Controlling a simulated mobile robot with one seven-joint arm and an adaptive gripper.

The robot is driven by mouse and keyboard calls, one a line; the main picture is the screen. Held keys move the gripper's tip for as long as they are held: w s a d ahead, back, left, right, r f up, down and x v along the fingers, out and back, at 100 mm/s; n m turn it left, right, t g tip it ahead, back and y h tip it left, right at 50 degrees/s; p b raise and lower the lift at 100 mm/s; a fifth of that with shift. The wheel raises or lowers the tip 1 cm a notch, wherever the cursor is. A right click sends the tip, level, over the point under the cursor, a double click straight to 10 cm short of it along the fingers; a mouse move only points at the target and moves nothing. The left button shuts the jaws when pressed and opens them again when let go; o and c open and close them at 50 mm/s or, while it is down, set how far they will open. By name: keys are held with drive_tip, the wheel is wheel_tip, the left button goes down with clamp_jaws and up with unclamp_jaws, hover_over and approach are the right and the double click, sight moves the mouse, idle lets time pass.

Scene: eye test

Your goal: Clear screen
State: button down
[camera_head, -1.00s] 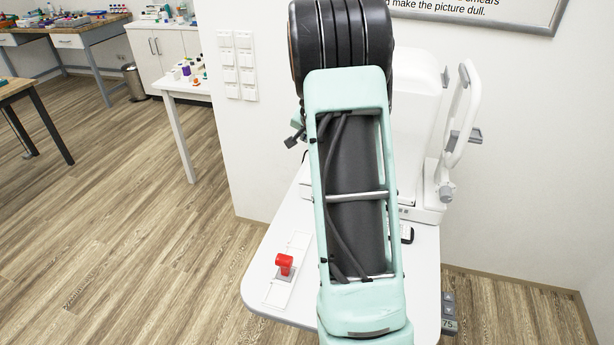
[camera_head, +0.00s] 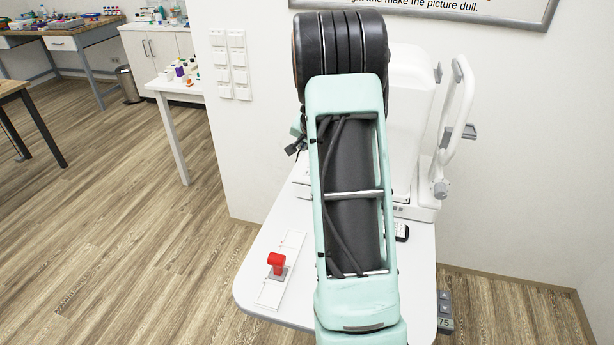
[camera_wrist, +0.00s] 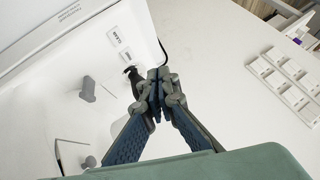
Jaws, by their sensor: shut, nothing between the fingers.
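A white eye-test device (camera_head: 413,120) stands on the white table (camera_head: 250,285), partly hidden behind my arm. In the wrist view, a white device surface (camera_wrist: 70,105) carries two small labelled buttons or labels (camera_wrist: 119,45); their words are too small to read surely. A grey panel edge (camera_wrist: 40,35) shows at the upper left; I cannot tell whether it is the screen. My gripper (camera_wrist: 155,95) is shut and empty, its dark blue fingers meeting just below and right of the labels in the picture. I cannot tell whether it touches anything. In the head view my arm hides most of it.
A grey joystick-like knob (camera_wrist: 87,89) stands on the device surface, left of my fingers. A red-topped part (camera_head: 276,262) sits on a white strip at the table's left. A dark keypad-like object (camera_head: 402,232) lies right of my arm. Open floor (camera_head: 130,245) lies to the left.

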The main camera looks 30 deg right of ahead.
drive_tip(key=f+b, duration=0.2)
drive_tip(key=f, duration=0.1)
drive_tip(key=f+b, duration=0.2)
drive_tip(key=shift+s+d+f, duration=0.15)
drive_tip(key=shift+s+d, duration=0.05)
drive_tip(key=shift+s, duration=0.05)
drive_tip(key=shift+s+d+f+b, duration=0.1)
drive_tip(key=shift+f+b, duration=0.75)
drive_tip(key=shift+b, duration=0.25)
drive_tip(key=shift+f, duration=0.15)
drive_tip(key=shift+f+b, duration=0.3)
drive_tip(key=shift+b, duration=0.35)
drive_tip(key=shift+s+f+b, duration=0.1)
drive_tip(key=shift+f+b, duration=0.2)
drive_tip(key=shift+b, duration=0.1)
idle(0.8)
drive_tip(key=shift+r, duration=0.1)
drive_tip(key=shift+r+p, duration=0.55)
drive_tip(key=shift+r, duration=0.1)
